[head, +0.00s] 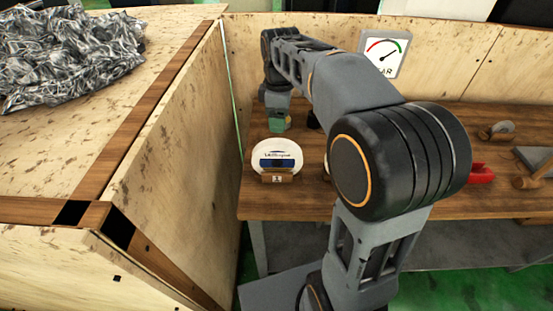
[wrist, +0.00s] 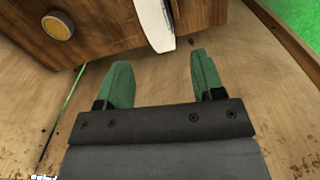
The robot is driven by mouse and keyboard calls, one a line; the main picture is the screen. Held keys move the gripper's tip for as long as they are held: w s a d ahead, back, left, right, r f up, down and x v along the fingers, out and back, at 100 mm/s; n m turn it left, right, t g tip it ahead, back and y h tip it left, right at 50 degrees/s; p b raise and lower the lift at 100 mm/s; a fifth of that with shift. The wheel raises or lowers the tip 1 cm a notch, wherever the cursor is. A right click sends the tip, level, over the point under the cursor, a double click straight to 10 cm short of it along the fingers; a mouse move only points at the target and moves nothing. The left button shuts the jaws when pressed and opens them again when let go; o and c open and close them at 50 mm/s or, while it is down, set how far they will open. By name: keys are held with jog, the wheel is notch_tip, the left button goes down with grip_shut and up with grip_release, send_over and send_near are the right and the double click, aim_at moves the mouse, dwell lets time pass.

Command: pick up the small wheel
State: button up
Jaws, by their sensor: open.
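A white wheel (head: 277,152) with a blue printed label stands upright in a small wooden holder (head: 278,178) marked 1, at the left of the bench. In the wrist view a white wheel (wrist: 153,22) shows nearly edge-on, just beyond my fingertips. My gripper (wrist: 160,68) is open with two green fingers and nothing between them. In the head view my gripper (head: 280,122) is behind the white wheel, apart from it. Another pale edge beside the holder is mostly hidden by my arm. I cannot tell which wheel is the small one.
A tall wooden panel (head: 185,165) stands close left of the bench (head: 300,205). A gauge sign (head: 384,53) stands at the back. Red objects (head: 481,173), a grey ring (head: 497,129) and a mallet (head: 535,178) lie right. Crumpled foil (head: 70,58) lies far left.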

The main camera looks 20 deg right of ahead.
aim_at(277, 149)
jog(key=shift+w+f+n, duration=0.1)
jog(key=shift+w+n, duration=0.4)
jog(key=shift+w, duration=0.05)
jog(key=shift+n, duration=0.3)
jog(key=f, duration=0.7)
jog(key=shift+w+f, duration=0.1)
jog(key=shift+w, duration=0.15)
jog(key=shift+s+f, duration=0.15)
jog(key=shift+f, duration=2.95)
jog(key=shift+c, duration=0.4)
grip_shut()
jog(key=shift+r, duration=0.15)
